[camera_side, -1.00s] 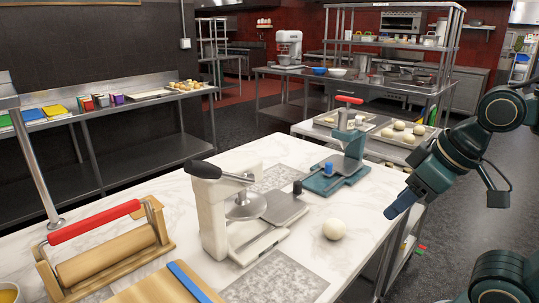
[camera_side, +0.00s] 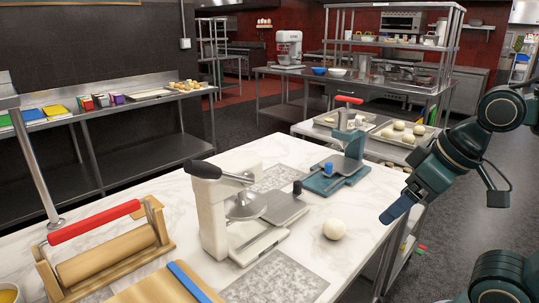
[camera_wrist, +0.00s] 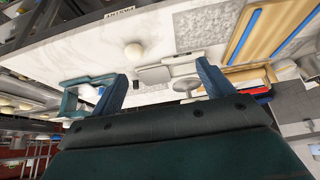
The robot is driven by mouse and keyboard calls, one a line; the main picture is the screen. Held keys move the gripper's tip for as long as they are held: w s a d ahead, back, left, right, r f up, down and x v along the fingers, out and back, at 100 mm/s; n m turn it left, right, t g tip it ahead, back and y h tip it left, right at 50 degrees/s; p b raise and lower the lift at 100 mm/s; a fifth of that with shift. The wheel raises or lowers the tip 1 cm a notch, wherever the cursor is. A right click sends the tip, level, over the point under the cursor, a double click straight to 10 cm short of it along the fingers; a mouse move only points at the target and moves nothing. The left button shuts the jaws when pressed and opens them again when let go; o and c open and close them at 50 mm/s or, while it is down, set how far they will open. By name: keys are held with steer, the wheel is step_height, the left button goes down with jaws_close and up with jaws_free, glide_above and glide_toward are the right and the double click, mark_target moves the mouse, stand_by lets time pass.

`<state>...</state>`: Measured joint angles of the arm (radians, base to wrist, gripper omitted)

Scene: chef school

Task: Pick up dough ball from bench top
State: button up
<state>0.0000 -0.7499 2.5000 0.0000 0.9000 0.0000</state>
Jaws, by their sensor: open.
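A pale round dough ball (camera_side: 334,229) sits on the white marble bench top (camera_side: 350,255) near its right edge. It also shows in the wrist view (camera_wrist: 133,50), beyond my fingers and near the upper middle. My gripper (camera_side: 398,207) is to the right of the ball and higher, apart from it. In the wrist view my gripper's two blue fingers (camera_wrist: 160,85) stand wide apart with nothing between them.
A white press (camera_side: 215,210) stands just left of the ball, with a teal press (camera_side: 335,172) behind it. A rolling pin in a wooden frame (camera_side: 108,255) is at the left. Trays of dough balls (camera_side: 405,135) stand behind. A textured mat (camera_side: 278,280) lies in front.

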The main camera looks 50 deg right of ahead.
stand_by(0.3)
steer(key=w+d+f+m+g, duration=0.2)
steer(key=w+d+f+m, duration=0.1)
steer(key=w+m, duration=0.6)
steer(key=w+d+f+m+g, duration=0.3)
steer(key=w+d+m, duration=0.3)
steer(key=m, duration=0.7)
steer(key=w+f, duration=0.1)
steer(key=w, duration=0.1)
steer(key=shift+w+d+f+g, duration=0.2)
steer(key=shift+w+d+g, duration=0.05)
steer(key=shift+w+g, duration=0.1)
steer(key=shift+f, duration=0.1)
glide_above(332, 234)
steer(key=shift+f, duration=4.15)
steer(key=shift+f, duration=2.6)
